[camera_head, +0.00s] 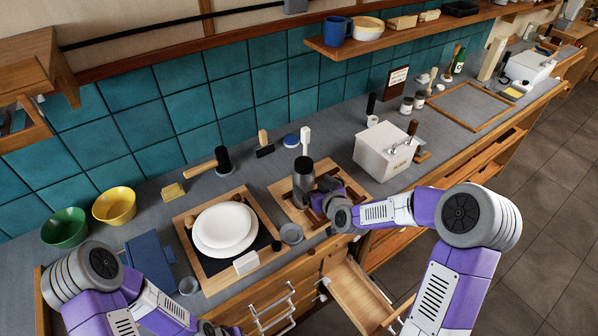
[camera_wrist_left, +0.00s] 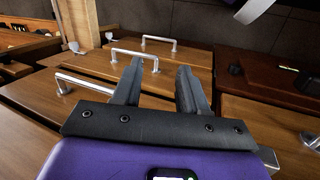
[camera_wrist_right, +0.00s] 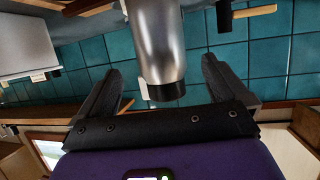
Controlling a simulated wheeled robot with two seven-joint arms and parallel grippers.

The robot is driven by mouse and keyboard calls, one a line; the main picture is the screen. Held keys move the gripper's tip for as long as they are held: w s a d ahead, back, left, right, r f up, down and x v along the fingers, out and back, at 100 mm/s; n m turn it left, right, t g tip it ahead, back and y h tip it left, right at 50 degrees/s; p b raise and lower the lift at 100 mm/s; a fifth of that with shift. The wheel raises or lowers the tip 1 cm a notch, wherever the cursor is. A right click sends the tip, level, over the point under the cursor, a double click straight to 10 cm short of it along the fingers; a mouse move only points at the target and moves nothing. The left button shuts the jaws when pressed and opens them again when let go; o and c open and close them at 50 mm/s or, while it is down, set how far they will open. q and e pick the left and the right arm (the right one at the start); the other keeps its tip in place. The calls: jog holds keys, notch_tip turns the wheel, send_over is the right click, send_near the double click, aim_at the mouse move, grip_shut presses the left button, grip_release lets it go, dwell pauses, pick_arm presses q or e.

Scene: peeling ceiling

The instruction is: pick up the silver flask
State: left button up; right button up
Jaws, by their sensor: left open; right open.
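The silver flask (camera_head: 303,178) stands upright on a wooden board on the counter in the head view, with a dark top; its lower part is partly hidden by my right gripper. In the right wrist view the flask (camera_wrist_right: 158,40) appears upside down, its black cap (camera_wrist_right: 167,93) between the two fingers in the picture, with room on both sides. My right gripper (camera_wrist_right: 163,72) is open and close to the flask; no grip on it shows. My left gripper (camera_wrist_left: 160,70) is open and empty, in front of the drawers below the counter.
A wooden tray (camera_head: 183,233) with white plates (camera_head: 222,226) lies left of the flask. A white box (camera_head: 372,158) stands to its right. A small grey cup (camera_head: 291,233) is near the front edge. An open drawer (camera_head: 358,296) juts out below.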

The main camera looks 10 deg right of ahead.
aim_at(309, 182)
jog(key=shift+x, duration=1.05)
jog(key=shift+w+a+f, duration=0.15)
jog(key=shift+w+f, duration=0.1)
jog(key=shift+w, duration=0.25)
jog(key=shift+p+x, duration=0.55)
jog(key=shift+x, duration=1.7)
jog(key=c, duration=1.3)
